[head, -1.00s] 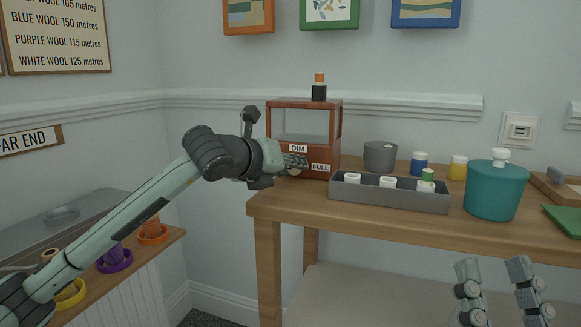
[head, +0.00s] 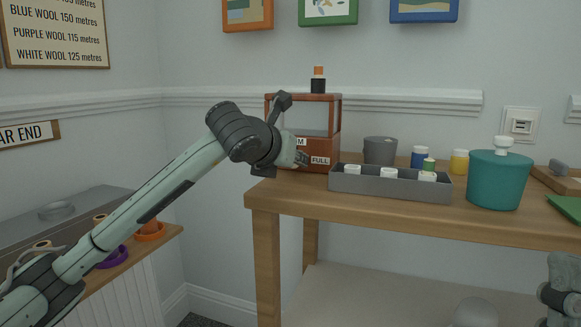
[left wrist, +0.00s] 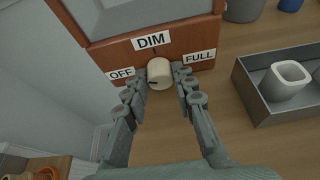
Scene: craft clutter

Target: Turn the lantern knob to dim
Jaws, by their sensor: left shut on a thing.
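The lantern (head: 318,150) is a reddish-brown box with a windowed upper part, at the left end of the wooden table. Its pale round knob (left wrist: 159,73) sits on the front, below the DIM label (left wrist: 151,40), between OFF (left wrist: 121,74) and FULL (left wrist: 199,56). A short dark mark shows on the knob's lower left; which way the knob points is hard to tell. My left gripper (left wrist: 160,85) is shut on the knob, one finger on each side. In the head view my left gripper (head: 301,159) hides the knob. Part of my right arm shows at the lower right; its fingers are not clear.
Right of the lantern are a grey tray (head: 345,184) with several white cups, a grey pot (head: 380,150), a blue jar (head: 418,157), a yellow jar (head: 460,162) and a teal lidded pot (head: 498,180). A bottle (head: 318,80) with an orange top stands on the lantern.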

